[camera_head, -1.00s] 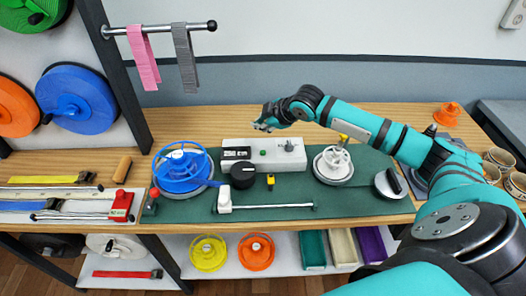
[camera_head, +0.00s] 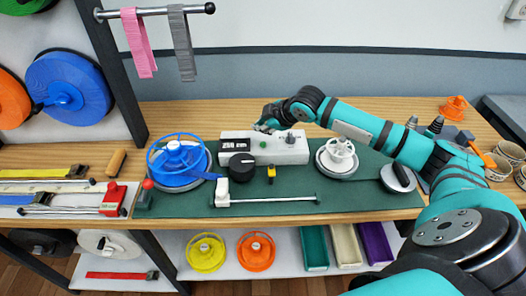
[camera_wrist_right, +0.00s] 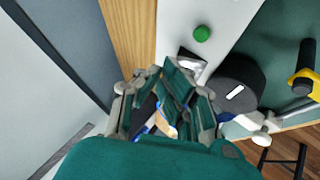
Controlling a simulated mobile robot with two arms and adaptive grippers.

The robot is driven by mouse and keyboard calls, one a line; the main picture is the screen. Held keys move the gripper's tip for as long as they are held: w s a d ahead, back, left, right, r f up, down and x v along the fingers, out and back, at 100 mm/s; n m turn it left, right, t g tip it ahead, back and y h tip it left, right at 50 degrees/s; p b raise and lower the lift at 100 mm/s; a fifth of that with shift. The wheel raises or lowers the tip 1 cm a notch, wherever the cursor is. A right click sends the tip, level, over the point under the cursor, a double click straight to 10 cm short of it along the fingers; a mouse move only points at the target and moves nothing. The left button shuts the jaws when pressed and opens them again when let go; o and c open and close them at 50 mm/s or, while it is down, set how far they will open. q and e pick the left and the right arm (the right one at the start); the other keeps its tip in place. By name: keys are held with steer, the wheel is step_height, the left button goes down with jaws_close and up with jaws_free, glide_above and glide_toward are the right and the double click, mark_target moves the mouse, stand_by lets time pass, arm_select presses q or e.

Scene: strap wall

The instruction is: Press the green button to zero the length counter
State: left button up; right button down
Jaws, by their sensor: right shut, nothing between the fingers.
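The green button (camera_head: 264,144) sits on top of the long white counter box (camera_head: 289,153), between its dark display (camera_head: 234,145) and a grey knob (camera_head: 290,138). My right gripper (camera_head: 261,129) is just behind and above the box's back edge, apart from the button. In the right wrist view the green button (camera_wrist_right: 202,33) shows clear beyond the fingers of my right gripper (camera_wrist_right: 170,98), which are shut and empty. The black dial (camera_wrist_right: 238,82) is right of the fingers there. My left gripper is out of view.
A blue reel (camera_head: 179,163) stands left of the box and a white reel (camera_head: 337,158) right of it, on the green mat (camera_head: 350,200). A white crank with a rod (camera_head: 262,200) lies in front. The wooden strip behind the box is clear.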

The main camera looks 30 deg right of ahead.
mark_target(261, 144)
step_height(261, 144, down, 2)
steer(key=shift+b, duration=0.6)
steer(key=shift+f, duration=0.95)
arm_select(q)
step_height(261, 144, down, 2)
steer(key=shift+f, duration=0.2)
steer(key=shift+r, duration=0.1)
arm_select(e)
steer(key=shift+f, duration=0.35)
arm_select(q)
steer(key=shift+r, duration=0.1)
